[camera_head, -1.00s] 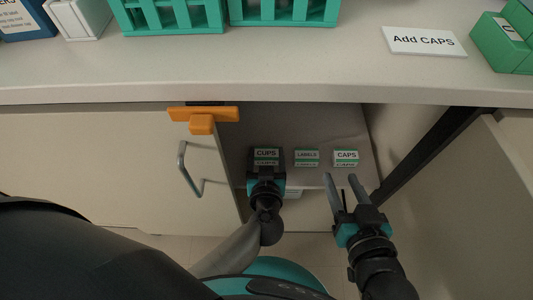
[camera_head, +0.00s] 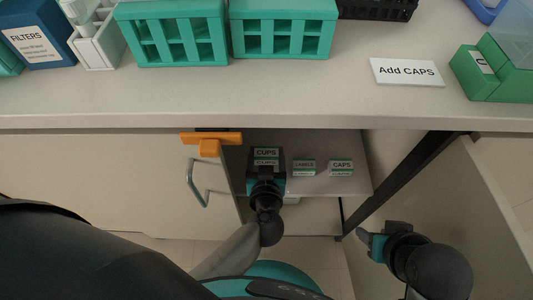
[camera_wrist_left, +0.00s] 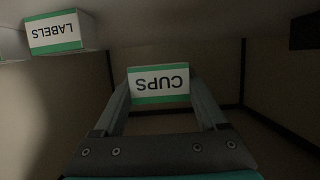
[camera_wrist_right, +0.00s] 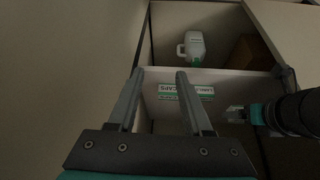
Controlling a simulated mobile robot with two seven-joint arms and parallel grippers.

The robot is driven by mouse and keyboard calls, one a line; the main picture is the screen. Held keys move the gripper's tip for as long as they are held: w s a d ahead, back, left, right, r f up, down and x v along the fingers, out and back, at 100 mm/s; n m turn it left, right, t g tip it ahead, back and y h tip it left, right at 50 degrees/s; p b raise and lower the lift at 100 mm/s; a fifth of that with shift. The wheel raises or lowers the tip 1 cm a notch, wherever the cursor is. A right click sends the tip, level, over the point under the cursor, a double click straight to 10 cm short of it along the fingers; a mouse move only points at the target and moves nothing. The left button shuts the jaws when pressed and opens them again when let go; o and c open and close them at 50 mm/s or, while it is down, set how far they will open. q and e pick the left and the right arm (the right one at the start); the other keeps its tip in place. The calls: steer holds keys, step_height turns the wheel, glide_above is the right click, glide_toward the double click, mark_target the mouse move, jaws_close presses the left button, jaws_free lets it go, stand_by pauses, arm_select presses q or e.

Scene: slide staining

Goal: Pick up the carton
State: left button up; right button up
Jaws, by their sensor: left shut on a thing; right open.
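The white-and-green CUPS carton (camera_head: 266,154) is in the open cabinet under the counter. My left gripper (camera_head: 266,166) is shut on it, and in the left wrist view the carton (camera_wrist_left: 158,84) sits between the two fingers. Whether it is clear of the shelf cannot be told. The LABELS carton (camera_head: 304,167) and the CAPS carton (camera_head: 341,167) stand on the shelf to its right. LABELS also shows in the left wrist view (camera_wrist_left: 55,33). My right gripper (camera_head: 370,240) is low at the right, away from the cartons; its fingers (camera_wrist_right: 158,75) are open and empty.
The counter (camera_head: 250,107) overhangs the cabinet and bears green racks (camera_head: 172,32), an "Add CAPS" card (camera_head: 407,72) and green boxes (camera_head: 505,75). A cabinet door handle (camera_head: 195,182) and an orange piece (camera_head: 209,143) are left of the opening. A white jug (camera_wrist_right: 192,47) shows inside.

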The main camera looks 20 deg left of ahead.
mark_target(266, 152)
arm_select(q)
step_height(266, 152, up, 7)
steer(key=p, duration=0.5)
steer(key=shift+f, duration=0.2)
step_height(266, 152, up, 7)
steer(key=p, duration=0.5)
steer(key=shift+r+p, duration=0.15)
steer(key=shift+p, duration=0.2)
arm_select(e)
steer(key=s+d+f+g, duration=0.1)
steer(key=s+f, duration=0.3)
steer(key=f, duration=0.6)
steer(key=s+d+f+g, duration=0.1)
steer(key=s+d+f, duration=0.3)
steer(key=f, duration=0.6)
steer(key=shift+s+f+g+h, duration=0.25)
steer(key=shift+s+g+h, duration=0.15)
steer(key=shift+s, duration=0.15)
arm_select(q)
steer(key=shift+s, duration=0.1)
arm_select(e)
steer(key=shift+s+d, duration=0.1)
